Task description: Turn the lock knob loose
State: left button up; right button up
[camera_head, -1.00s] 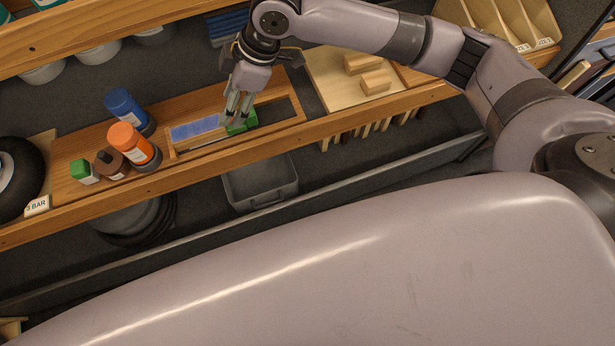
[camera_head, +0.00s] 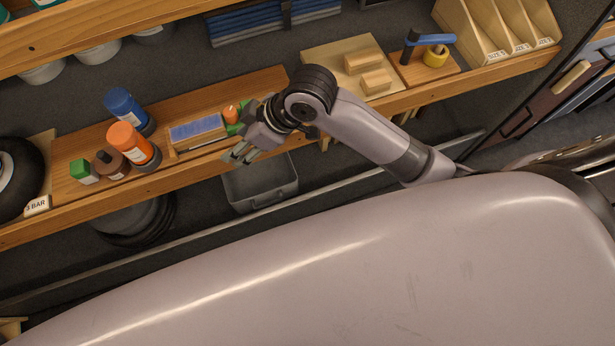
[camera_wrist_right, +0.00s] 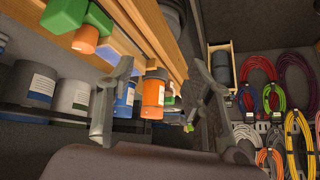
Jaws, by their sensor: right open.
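My right gripper (camera_head: 238,154) is open and empty, in front of the shelf's front edge and above the grey bin. Its two fingers also frame the right wrist view (camera_wrist_right: 160,72), with nothing held between them. A small orange part (camera_head: 231,114) sits between green blocks (camera_head: 244,108) at the right end of the wooden tray, just behind my gripper. This orange part (camera_wrist_right: 85,40) also shows at upper left in the right wrist view, outside the fingers. I cannot tell for sure that it is the lock knob. My wrist partly hides the green blocks in the head view.
A blue slab (camera_head: 196,130) lies in the wooden tray. The grey bin (camera_head: 262,184) is below the shelf. Coiled cords (camera_wrist_right: 298,135) hang at right in the wrist view.

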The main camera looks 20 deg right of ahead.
jog(key=s+d+f+m+h+b, duration=0.1)
jog(key=d+f, duration=0.5)
jog(key=f, duration=0.9)
jog(key=s+d+f+m+h+b, duration=0.1)
jog(key=d+f+m+h+b, duration=0.2)
jog(key=f, duration=1.3)
jog(key=shift+d+m+t, duration=0.3)
jog(key=shift+d+m, duration=1.4)
jog(key=shift+d, duration=0.4)
